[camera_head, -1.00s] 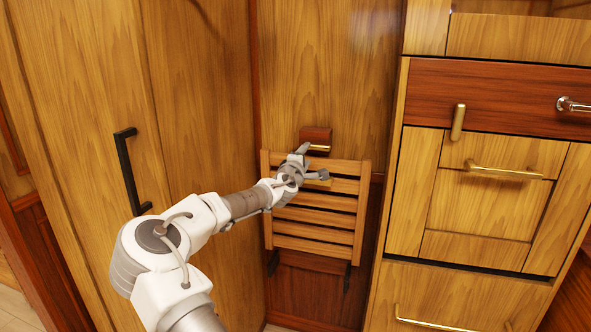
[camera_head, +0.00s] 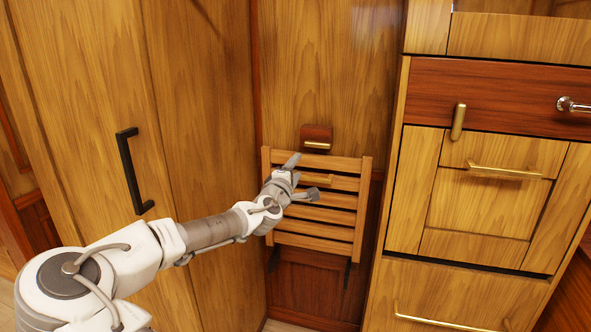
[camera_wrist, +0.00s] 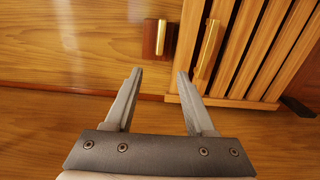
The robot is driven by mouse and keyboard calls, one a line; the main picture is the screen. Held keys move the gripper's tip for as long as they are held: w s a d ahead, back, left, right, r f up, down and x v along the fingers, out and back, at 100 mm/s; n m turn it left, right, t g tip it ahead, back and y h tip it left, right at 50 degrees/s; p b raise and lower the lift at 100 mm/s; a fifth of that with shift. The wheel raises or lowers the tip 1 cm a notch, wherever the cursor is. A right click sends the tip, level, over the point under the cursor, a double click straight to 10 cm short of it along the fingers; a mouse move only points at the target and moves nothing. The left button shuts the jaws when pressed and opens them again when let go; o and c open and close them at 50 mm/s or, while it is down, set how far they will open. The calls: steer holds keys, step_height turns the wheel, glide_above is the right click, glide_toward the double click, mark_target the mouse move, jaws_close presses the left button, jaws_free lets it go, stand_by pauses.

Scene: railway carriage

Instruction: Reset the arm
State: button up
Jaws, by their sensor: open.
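My gripper (camera_head: 303,179) is in front of the upper slats of a slatted wooden fold-down seat (camera_head: 312,231) on the back wall. In the wrist view my gripper (camera_wrist: 157,82) is open, with nothing between its two fingers. The slats of the seat (camera_wrist: 262,55) show at the upper right there, and a brass bar (camera_wrist: 208,48) on the seat shows near the right fingertip. My arm reaches in from the lower left and is bent. Whether a finger touches the seat cannot be told.
A small red-brown block with a brass strip (camera_head: 317,138) is on the wall above the seat. A door with a black handle (camera_head: 134,171) stands at left. A cabinet with brass handles (camera_head: 505,171) and a silver knob (camera_head: 571,105) stands at right.

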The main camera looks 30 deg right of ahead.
stand_by(0.3)
steer(key=s+d+f+m+g+y, duration=0.1)
steer(key=s+f+m+g+y, duration=0.1)
steer(key=s+f+m+g, duration=0.3)
steer(key=s+f+m+y, duration=0.2)
steer(key=s+f, duration=0.1)
steer(key=f, duration=0.4)
steer(key=s+a+f+m+g+y, duration=0.1)
steer(key=s+a+y, duration=0.2)
steer(key=a, duration=0.3)
steer(key=s+a+f+m+y, duration=0.1)
steer(key=s+a+f+y, duration=0.15)
steer(key=a, duration=0.35)
steer(key=s+a+r+y, duration=0.2)
steer(key=s+a+r, duration=0.5)
steer(key=s+a, duration=0.25)
steer(key=s+a+r+y, duration=0.2)
steer(key=s+a+r, duration=0.6)
steer(key=s, duration=0.3)
step_height(320, 180, up, 16)
steer(key=p, duration=1.7)
steer(key=shift+w+f+n, duration=0.15)
steer(key=shift+w+n, duration=0.15)
steer(key=shift+w, duration=0.05)
